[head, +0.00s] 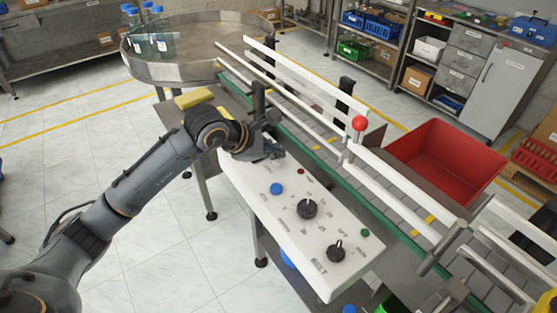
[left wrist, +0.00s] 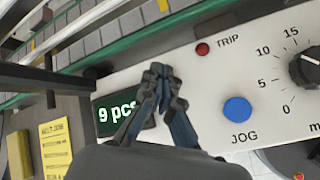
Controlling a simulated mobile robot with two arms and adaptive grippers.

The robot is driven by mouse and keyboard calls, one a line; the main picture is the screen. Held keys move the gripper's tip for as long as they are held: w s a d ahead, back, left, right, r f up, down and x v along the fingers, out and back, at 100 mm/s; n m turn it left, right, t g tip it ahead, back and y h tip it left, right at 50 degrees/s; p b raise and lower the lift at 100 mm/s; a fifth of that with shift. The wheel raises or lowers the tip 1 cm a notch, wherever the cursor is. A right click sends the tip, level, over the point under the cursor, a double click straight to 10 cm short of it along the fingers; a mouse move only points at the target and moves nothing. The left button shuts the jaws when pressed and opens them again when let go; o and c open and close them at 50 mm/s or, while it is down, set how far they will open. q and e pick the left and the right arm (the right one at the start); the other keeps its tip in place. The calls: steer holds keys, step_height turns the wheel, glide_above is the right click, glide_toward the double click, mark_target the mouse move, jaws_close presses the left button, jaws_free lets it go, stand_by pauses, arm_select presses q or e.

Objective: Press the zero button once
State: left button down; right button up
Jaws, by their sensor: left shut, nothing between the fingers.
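My left gripper (head: 272,150) is at the far end of the white control panel (head: 285,238). Its fingers are shut and empty, and the fingertips also show in the left wrist view (left wrist: 160,74). I see no button labelled zero; the panel directly behind the fingers is hidden. I cannot tell whether the fingertips touch the panel. A blue JOG button (left wrist: 237,110) and a small red TRIP light (left wrist: 203,49) are right of the fingers. My right gripper is not in view.
A black dial (head: 307,208), a second black knob (head: 336,250) and a green button (head: 365,233) sit nearer on the panel. The conveyor (head: 375,190) with white rails runs behind it. A red-topped post (head: 359,124) and a red bin (head: 445,160) stand beyond.

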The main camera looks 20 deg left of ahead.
mark_target(276, 162)
arm_select(q)
steer(key=shift+f+b, duration=0.5)
steer(key=shift+b, duration=0.1)
stand_by(0.5)
steer(key=shift+r, duration=0.15)
steer(key=shift+r+p, duration=0.35)
steer(key=shift+r, duration=0.4)
steer(key=shift+r+p, duration=1.3)
steer(key=shift+r, duration=1.25)
